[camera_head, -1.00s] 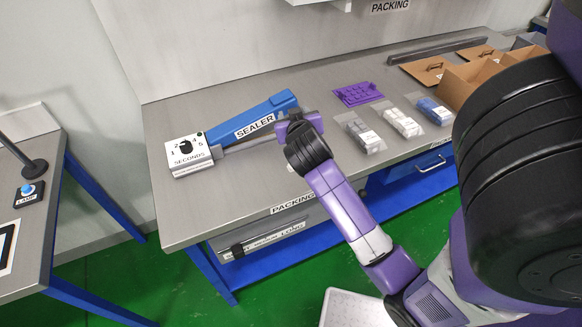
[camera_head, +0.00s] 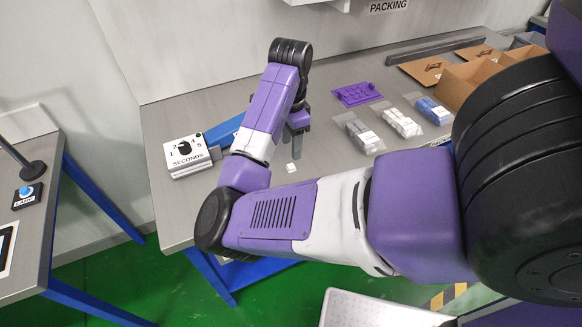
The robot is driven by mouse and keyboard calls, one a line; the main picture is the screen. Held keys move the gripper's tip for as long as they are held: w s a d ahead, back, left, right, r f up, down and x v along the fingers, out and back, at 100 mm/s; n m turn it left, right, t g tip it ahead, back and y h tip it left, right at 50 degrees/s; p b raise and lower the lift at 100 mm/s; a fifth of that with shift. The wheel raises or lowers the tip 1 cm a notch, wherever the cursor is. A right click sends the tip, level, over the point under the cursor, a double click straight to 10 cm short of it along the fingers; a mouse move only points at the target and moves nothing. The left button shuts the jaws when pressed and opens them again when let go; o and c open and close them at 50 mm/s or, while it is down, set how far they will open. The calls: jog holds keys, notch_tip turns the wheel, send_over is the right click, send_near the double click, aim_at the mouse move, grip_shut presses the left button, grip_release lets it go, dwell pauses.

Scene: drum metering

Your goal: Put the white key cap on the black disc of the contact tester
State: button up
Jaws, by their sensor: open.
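A small white block, which looks like the key cap (camera_head: 291,168), lies on the packing table near its front edge. My gripper (camera_head: 297,150) points down just above and behind it, apart from it as far as I can tell. The gripper is open and empty; the fingers are seen nearly edge-on. I cannot make out the contact tester for sure. On the left table a round black base with a rod (camera_head: 34,170) stands behind a box with a blue lamp (camera_head: 26,190).
The sealer's white timer box (camera_head: 187,156) and blue arm (camera_head: 222,131) lie left of my gripper, partly behind my arm. A floor gap separates the two tables.

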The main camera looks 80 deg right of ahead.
aim_at(291, 166)
jog(key=shift+a+f+p, duration=0.2)
jog(key=shift+f+p, duration=0.45)
jog(key=shift+f, duration=3.15)
grip_shut()
